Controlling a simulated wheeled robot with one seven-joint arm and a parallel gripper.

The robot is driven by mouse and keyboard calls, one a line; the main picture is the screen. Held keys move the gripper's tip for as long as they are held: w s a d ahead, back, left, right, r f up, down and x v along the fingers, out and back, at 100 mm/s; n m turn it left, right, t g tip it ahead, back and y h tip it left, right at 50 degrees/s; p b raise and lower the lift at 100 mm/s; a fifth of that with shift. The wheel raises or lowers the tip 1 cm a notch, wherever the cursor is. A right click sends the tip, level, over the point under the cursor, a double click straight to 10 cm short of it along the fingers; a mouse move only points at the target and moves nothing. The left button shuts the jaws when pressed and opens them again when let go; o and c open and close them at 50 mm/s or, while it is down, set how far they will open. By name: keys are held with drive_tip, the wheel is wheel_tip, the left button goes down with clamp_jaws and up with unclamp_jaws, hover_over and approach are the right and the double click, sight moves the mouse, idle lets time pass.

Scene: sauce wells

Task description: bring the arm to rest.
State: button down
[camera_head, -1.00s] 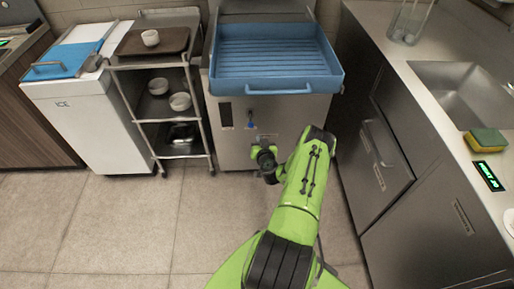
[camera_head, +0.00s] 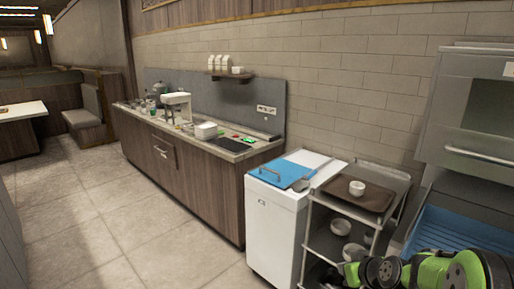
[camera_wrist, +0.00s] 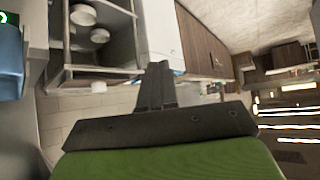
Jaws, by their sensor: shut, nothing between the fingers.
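My green arm (camera_head: 445,268) shows at the lower right of the head view, in front of the blue tray and the trolley. Its fingertips are hard to make out there. In the wrist view my gripper (camera_wrist: 158,72) points up the picture, its dark fingers together and empty. It touches nothing that I can see.
A trolley (camera_head: 313,222) holds a brown tray (camera_head: 338,195) with a white bowl (camera_head: 357,188). Beside it stand a white ice chest (camera_head: 270,232) and a long wooden counter (camera_head: 205,178). A blue tray (camera_head: 462,240) is at right. The floor (camera_head: 85,215) at left is clear.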

drive_tip(key=s+a+r+g+p, duration=0.2)
drive_tip(key=s+a+r, duration=0.5)
drive_tip(key=s+r, duration=0.15)
drive_tip(key=s+a+r+m+g+h+p, duration=0.1)
drive_tip(key=s+r, duration=0.2)
drive_tip(key=s, duration=0.7)
drive_tip(key=s+a+r+m+h+p, duration=0.1)
drive_tip(key=s+a+r, duration=0.1)
drive_tip(key=s, duration=0.9)
drive_tip(key=shift+r+g, duration=0.4)
drive_tip(key=shift+r, duration=0.2)
